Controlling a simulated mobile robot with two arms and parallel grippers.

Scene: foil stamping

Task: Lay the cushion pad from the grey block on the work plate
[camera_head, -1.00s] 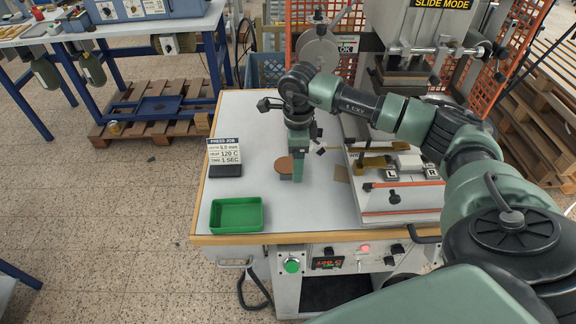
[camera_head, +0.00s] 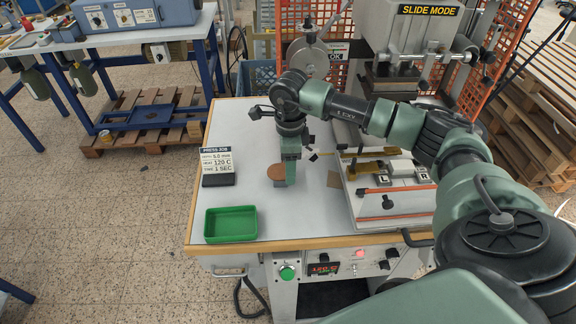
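My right arm reaches in from the right, and its gripper (camera_head: 290,184) points down at the middle of the bench top. The fingers look narrow and lined up from this angle, so I cannot tell whether they are open or shut. A brown rounded piece (camera_head: 276,172) shows just left of the fingers, partly covered by them. I cannot make out a grey block or tell whether this piece is the cushion pad. The press slide (camera_head: 395,205), with blocks marked L and R, is farther right. My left gripper is not in view.
A green tray (camera_head: 231,237) stands at the bench's front left. A press job sign (camera_head: 216,163) stands behind it. The press head (camera_head: 397,78) rises at the back right, and my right forearm crosses over the slide. The bench's left rear is clear.

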